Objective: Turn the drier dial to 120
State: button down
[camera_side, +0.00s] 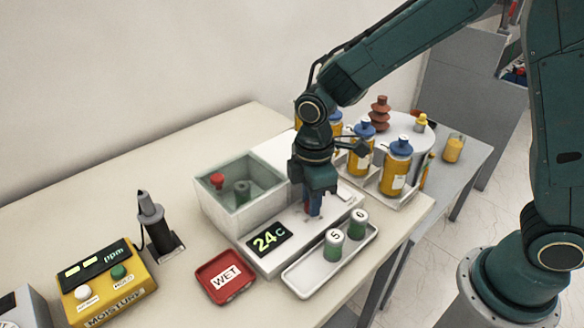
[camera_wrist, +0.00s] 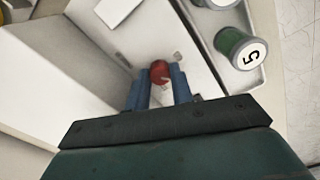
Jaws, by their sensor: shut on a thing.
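The drier (camera_side: 225,208) is a white box with an open grey well and a sloped front panel. Its display (camera_side: 268,239) reads 24 C. My gripper (camera_side: 313,208) points down at the right part of the front panel. In the wrist view, my gripper (camera_wrist: 160,90) has its blue fingers on either side of the red dial (camera_wrist: 160,72) and is shut on it. The dial is mostly hidden by the fingers in the side view. Its setting marks are too small to read.
A white tray (camera_side: 300,281) with vials 5 (camera_side: 333,244) and 6 (camera_side: 357,224) stands close in front. A red WET tray (camera_side: 225,276), a yellow moisture meter (camera_side: 107,285) and a probe (camera_side: 152,220) stand left. Yellow bottles (camera_side: 396,168) stand behind to the right.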

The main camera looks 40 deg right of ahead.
jog(key=m, duration=1.4)
jog(key=shift+r, duration=0.1)
jog(key=shift+m, duration=0.3)
jog(key=c, duration=1.5)
grip_release()
notch_tip(320, 180, up, 14)
